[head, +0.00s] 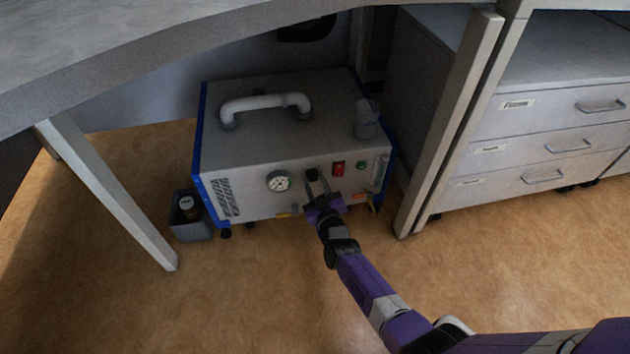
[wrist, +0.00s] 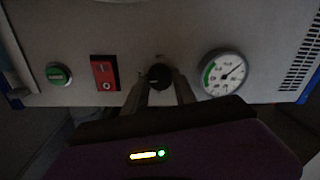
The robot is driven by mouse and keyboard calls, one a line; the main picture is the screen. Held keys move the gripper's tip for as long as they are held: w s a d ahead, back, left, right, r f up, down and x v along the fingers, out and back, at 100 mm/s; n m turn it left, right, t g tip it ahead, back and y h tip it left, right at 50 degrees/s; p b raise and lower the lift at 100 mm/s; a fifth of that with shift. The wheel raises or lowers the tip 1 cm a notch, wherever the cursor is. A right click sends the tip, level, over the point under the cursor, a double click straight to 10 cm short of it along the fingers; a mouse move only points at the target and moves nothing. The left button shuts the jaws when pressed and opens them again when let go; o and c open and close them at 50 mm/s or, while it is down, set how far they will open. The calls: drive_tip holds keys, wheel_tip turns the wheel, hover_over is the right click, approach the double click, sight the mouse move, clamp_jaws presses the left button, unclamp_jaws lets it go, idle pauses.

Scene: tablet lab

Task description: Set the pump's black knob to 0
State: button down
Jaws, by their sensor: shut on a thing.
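The pump (head: 275,140) is a grey box with blue edges on the floor under the table. Its black knob (head: 312,174) is on the front panel, between the round gauge (head: 279,181) and the red switch (head: 338,168). In the wrist view the knob (wrist: 159,76) sits between my two fingertips. My gripper (head: 318,184) reaches the front panel and is shut on the knob; it also shows in the wrist view (wrist: 160,84). The fingers hide the knob's sides and part of the panel around it. The knob's setting is too dark and small to read.
A green button (wrist: 59,75) is beside the red switch on the panel. A small grey bin (head: 192,230) with a bottle stands left of the pump. A table leg (head: 110,195) and a drawer cabinet (head: 545,145) flank the space. The floor in front is clear.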

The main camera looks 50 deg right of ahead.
drive_tip(key=n+p, duration=0.2)
drive_tip(key=n, duration=0.1)
drive_tip(key=shift+a+r, duration=0.1)
drive_tip(key=shift+r, duration=0.15)
drive_tip(key=n+p, duration=0.3)
drive_tip(key=n, duration=0.2)
drive_tip(key=shift+g, duration=0.4)
drive_tip(key=n+p, duration=0.1)
drive_tip(key=n, duration=0.3)
drive_tip(key=shift+w+a+f, duration=0.1)
drive_tip(key=shift+f+n+g+h+p, duration=0.1)
drive_tip(key=shift+n+g+h+p, duration=0.35)
drive_tip(key=shift+n, duration=1.65)
drive_tip(key=c, duration=1)
unclamp_jaws()
